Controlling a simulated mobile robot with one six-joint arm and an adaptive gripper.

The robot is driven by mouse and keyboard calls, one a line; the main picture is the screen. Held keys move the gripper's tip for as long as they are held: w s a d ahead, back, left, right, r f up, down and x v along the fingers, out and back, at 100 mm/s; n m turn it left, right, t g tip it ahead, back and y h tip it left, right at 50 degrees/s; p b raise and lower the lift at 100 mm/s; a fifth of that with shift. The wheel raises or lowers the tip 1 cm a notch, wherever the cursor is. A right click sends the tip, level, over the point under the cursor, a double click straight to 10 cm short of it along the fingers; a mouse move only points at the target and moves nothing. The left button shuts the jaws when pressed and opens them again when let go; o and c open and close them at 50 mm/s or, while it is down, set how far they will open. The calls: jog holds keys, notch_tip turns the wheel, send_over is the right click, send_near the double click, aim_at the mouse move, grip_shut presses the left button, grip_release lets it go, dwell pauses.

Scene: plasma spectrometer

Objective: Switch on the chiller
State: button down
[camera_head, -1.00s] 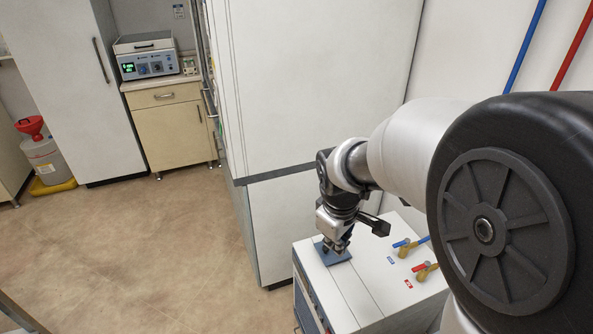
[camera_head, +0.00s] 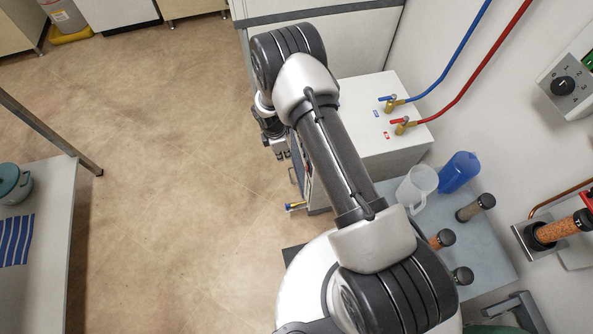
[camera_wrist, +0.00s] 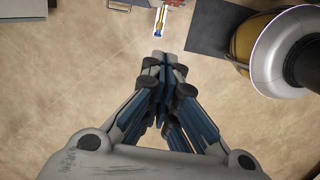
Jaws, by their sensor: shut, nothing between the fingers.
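The chiller (camera_head: 372,92) is the white box beside the wall, with its top showing in the head view. Its front face is mostly hidden behind my arm, and I cannot make out a switch on it. My gripper (camera_head: 283,155) hangs over the floor just left of the chiller's front. In the wrist view my gripper (camera_wrist: 163,58) has its fingers together, pointing toward the floor, with nothing between them.
A blue-handled valve (camera_head: 391,103) and a red-handled valve (camera_head: 402,125) with hoses stand on the chiller. A brass and blue fitting (camera_head: 295,206) sticks out low at its front. A jug (camera_head: 416,186) stands nearby. The floor (camera_head: 170,180) at left is clear.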

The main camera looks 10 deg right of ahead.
jog(key=shift+s+a+f, duration=0.15)
jog(key=shift+s+f, duration=0.15)
jog(key=shift+f, duration=0.3)
jog(key=shift+f, duration=0.1)
jog(key=d+f+b, duration=0.4)
jog(key=d+f, duration=0.1)
jog(key=f, duration=0.5)
jog(key=shift+d, duration=0.15)
jog(key=shift+s+f, duration=0.1)
